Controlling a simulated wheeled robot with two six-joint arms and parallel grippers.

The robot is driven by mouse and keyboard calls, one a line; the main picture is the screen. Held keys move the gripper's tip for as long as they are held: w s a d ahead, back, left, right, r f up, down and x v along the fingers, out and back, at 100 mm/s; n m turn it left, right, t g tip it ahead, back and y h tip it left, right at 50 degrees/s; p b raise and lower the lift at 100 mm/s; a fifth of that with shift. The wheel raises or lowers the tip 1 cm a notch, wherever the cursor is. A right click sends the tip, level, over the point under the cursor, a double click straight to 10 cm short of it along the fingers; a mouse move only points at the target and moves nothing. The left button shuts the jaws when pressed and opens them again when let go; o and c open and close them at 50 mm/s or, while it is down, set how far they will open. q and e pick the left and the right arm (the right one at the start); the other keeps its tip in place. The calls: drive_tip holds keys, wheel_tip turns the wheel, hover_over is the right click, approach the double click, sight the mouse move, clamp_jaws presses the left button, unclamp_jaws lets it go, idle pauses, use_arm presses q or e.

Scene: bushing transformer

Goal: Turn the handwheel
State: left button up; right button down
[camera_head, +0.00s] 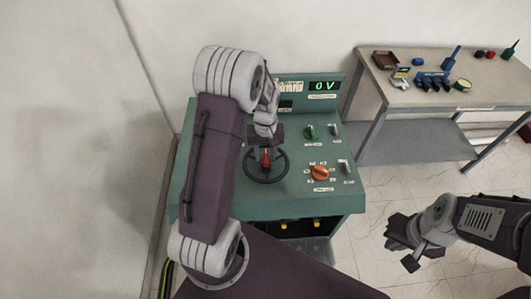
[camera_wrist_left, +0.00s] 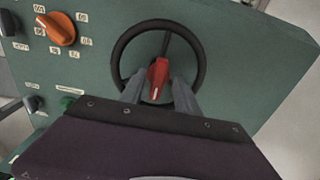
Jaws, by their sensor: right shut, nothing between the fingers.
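The black handwheel (camera_head: 287,168) lies on the sloping top of the green console, and it also shows in the left wrist view (camera_wrist_left: 203,62). A red pointer knob (camera_wrist_left: 158,75) sits at its middle and also shows in the head view (camera_head: 266,160). My left gripper (camera_head: 266,148) is over the wheel. In the left wrist view its two grey fingers (camera_wrist_left: 158,88) stand apart, one on each side of the red knob; contact cannot be seen. My right gripper (camera_head: 399,246) is shut and empty over the floor, away from the console.
A grey workbench (camera_head: 400,98) with small parts stands at right. A wall is at left. Floor at lower right is clear.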

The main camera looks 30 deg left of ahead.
use_arm(q)
drive_tip(key=shift+w+f, duration=0.1)
drive_tip(key=shift+w, duration=0.1)
clamp_jaws()
drive_tip(key=shift+w, duration=0.1)
idle(1.0)
